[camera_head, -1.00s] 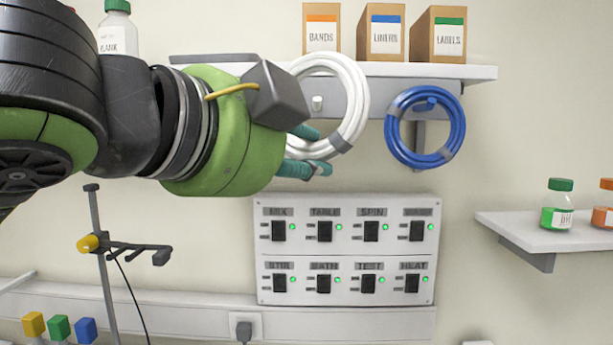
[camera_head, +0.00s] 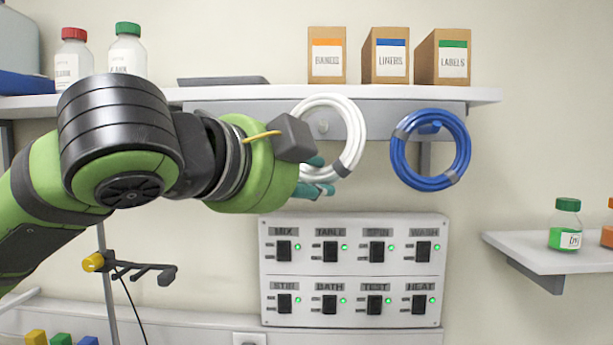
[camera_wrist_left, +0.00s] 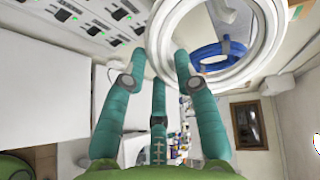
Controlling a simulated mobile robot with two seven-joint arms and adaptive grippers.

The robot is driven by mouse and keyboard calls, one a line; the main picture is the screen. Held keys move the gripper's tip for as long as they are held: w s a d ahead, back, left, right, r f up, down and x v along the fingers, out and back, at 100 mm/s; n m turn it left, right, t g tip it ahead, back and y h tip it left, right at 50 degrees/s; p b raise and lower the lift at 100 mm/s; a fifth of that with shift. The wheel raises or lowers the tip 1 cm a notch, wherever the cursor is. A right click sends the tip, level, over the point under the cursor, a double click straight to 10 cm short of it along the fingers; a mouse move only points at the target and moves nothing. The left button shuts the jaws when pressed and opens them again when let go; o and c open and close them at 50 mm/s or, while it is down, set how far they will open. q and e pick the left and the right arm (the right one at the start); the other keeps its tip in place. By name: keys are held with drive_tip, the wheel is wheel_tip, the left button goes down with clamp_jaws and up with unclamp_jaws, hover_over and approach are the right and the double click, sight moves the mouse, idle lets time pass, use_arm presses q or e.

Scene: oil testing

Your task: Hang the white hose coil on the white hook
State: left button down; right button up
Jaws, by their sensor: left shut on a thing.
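The white hose coil (camera_head: 356,120), a ring with grey bands, is upright below the shelf front in the head view. My left gripper (camera_head: 324,176) is shut on its lower part with teal fingers. The wrist view also shows my left gripper (camera_wrist_left: 158,72) at the rim of the coil (camera_wrist_left: 157,42). My right gripper is out of view.
A blue hose coil (camera_head: 398,165) hangs on a blue hook (camera_head: 429,127) just to the right. The shelf (camera_head: 390,93) above carries several boxes and bottles. A switch panel (camera_head: 352,267) is below the gripper. A side shelf (camera_head: 530,246) is at right.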

use_arm(q)
drive_tip(key=shift+w, duration=1.1)
drive_tip(key=shift+w+f+p, duration=0.3)
drive_tip(key=shift+w+f, duration=0.3)
drive_tip(key=shift+w, duration=0.1)
drive_tip(key=c, duration=0.9)
unclamp_jaws()
